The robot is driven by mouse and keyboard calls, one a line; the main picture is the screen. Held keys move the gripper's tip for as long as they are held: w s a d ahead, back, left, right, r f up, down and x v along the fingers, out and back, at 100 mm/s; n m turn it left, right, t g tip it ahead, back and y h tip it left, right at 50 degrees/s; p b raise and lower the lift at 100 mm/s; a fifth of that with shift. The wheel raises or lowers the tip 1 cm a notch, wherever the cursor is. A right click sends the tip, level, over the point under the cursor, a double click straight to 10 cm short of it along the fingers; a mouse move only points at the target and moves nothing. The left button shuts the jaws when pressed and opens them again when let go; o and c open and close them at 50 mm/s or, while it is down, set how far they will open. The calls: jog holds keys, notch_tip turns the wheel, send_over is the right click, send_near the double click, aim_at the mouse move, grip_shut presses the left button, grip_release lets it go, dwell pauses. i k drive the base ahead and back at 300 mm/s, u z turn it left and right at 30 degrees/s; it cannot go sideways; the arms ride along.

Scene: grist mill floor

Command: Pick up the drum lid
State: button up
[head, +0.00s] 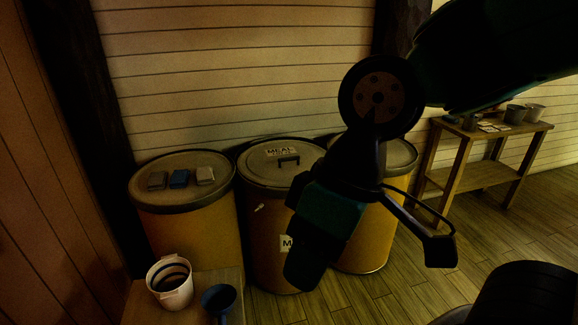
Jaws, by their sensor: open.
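The drum lid (262,171) is a round, flat, dull grey-tan disc with a dark handle and a "MEAL" label. My arm hangs down in front of this drum's right side, nearer the camera. My gripper (304,272) is at the dark lower end of the arm, below the lid's level in the picture and apart from the handle. It is open and holds nothing that I can see; its fingers are hard to make out in the dark. The arm covers the lid's right edge.
A left drum (184,235) bears three small blocks (180,178). A right drum (372,235) is partly behind my arm. A white bucket (171,292) and a blue funnel (219,299) stand on a low surface in front. A wooden table (484,176) with pots stands at right.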

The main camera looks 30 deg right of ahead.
aim_at(272, 164)
jog(key=u, duration=0.05)
jog(key=k, duration=0.45)
jog(key=z, duration=0.95)
jog(key=i, duration=0.8)
jog(key=z, duration=0.6)
jog(key=i, duration=0.85)
jog(key=u, duration=0.85)
jog(key=i, duration=0.9)
jog(key=u, duration=0.9)
